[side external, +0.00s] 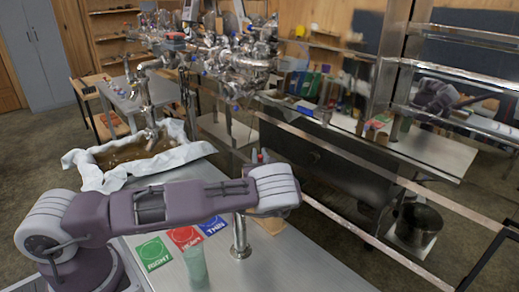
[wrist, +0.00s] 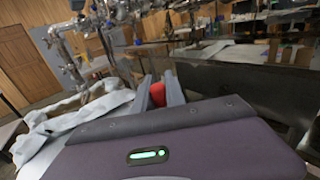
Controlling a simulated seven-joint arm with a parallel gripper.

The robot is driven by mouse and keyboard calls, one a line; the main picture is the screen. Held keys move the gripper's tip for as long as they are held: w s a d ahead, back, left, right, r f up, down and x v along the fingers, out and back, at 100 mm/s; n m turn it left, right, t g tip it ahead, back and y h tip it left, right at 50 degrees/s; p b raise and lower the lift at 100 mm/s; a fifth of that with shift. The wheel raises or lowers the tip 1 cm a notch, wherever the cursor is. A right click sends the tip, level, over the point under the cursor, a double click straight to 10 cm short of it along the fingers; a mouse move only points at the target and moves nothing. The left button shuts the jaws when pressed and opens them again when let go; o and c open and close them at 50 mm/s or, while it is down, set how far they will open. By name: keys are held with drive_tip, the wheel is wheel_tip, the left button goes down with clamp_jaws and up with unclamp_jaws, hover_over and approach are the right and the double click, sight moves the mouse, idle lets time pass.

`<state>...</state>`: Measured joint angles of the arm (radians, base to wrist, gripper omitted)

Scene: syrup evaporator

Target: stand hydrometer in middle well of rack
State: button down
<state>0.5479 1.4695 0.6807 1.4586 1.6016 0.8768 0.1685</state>
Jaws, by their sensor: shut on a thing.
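My gripper (wrist: 158,92) shows in the wrist view with its two grey fingers close on a small red thing (wrist: 157,95). The red thing may be part of the hydrometer, but its full shape is hidden by the fingers and the hand. In the side view my fingers are hidden behind my arm's end, and a small red spot shows just above it. I cannot make out the rack or its middle well in either view. A tan flat piece (side external: 269,225) shows partly below my arm's end; I cannot tell what it is.
Green (side external: 153,254), red (side external: 185,237) and blue (side external: 213,226) cards lie on the metal table (side external: 285,270). A greenish clear cylinder (side external: 194,266) stands before them. A metal post (side external: 240,240) stands near my arm. A cloth-lined pan (side external: 130,152) is behind. The table's front right is clear.

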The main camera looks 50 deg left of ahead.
drive_tip(key=shift+f, duration=0.35)
drive_tip(key=c, duration=1.3)
unclamp_jaws()
drive_tip(key=o, duration=1.3)
drive_tip(key=v, duration=0.7)
drive_tip(key=shift+s+d, duration=0.15)
drive_tip(key=shift+d, duration=0.05)
